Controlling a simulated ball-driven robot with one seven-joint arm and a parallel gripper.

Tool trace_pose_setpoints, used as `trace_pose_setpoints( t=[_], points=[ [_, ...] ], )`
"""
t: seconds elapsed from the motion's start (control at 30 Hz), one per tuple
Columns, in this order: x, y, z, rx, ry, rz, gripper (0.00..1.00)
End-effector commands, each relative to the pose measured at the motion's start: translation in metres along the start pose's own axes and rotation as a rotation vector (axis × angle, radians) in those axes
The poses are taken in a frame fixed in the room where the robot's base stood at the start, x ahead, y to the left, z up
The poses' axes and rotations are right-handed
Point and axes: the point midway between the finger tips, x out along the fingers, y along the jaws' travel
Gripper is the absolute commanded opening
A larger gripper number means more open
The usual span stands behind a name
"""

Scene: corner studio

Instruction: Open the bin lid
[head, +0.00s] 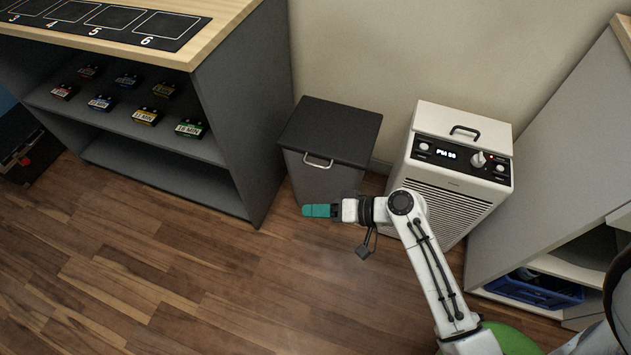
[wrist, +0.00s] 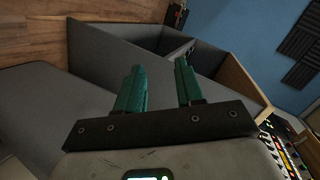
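The bin (head: 328,185) is a grey box against the wall. Its dark flat lid (head: 332,128) lies closed on top. A pale metal bar handle (head: 318,161) sits at the lid's front edge. My gripper (head: 308,211) shows in the head view just below the handle in the picture, in front of the bin, with its teal fingers pointing left. The handle is not between the fingers. In the wrist view my gripper (wrist: 160,82) has its two teal fingers apart with nothing between them. I cannot make out the handle in the wrist view.
A grey shelf unit (head: 243,100) with several small labelled boxes stands left of the bin. A white appliance (head: 458,160) with a black control panel stands right of it. A grey cabinet (head: 555,165) is further right. Wooden floor (head: 170,270) is clear at the front left.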

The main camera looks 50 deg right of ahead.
Motion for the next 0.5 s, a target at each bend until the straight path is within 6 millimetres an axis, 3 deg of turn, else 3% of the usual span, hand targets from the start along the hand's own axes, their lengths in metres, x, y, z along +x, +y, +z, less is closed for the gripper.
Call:
trace_pose_setpoints(
  t=[0.03,0.2,0.4,0.5],
  points=[
    [0.01,0.03,-0.002,0.044,0.071,-0.034,0.37],
    [0.013,0.078,-0.03,0.188,0.303,-0.152,0.37],
    [0.001,0.122,-0.057,0.322,0.52,-0.25,0.37],
    [-0.005,0.134,-0.065,0.361,0.583,-0.277,0.37]
  ],
)
